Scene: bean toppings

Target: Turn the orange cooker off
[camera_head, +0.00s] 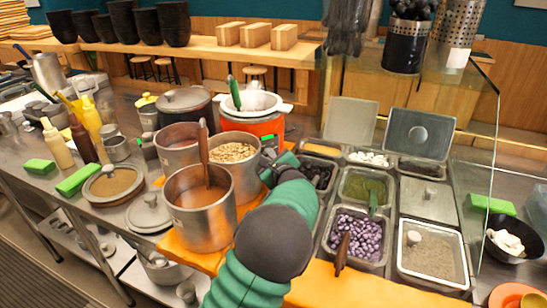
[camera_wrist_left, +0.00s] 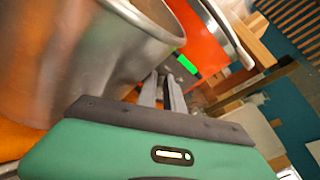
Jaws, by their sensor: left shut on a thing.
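The orange cooker (camera_head: 252,126) stands behind the metal pots, with a white-rimmed pot (camera_head: 252,103) on it. In the left wrist view the cooker's orange side (camera_wrist_left: 196,38) fills the top centre, with a bright green strip (camera_wrist_left: 187,65) low on it. My left gripper (camera_head: 268,160) reaches in beside the pot of beans. In the left wrist view its two grey fingers (camera_wrist_left: 163,92) are close together at the cooker's lower side, shut on what looks like its knob. The knob itself is mostly hidden. My right gripper is not in view.
A metal pot with a brown ladle (camera_head: 200,205) and a pot of pale beans (camera_head: 232,155) stand close to the left of my arm. Topping trays (camera_head: 352,240) fill the counter to the right. A glass panel (camera_head: 480,140) stands at right.

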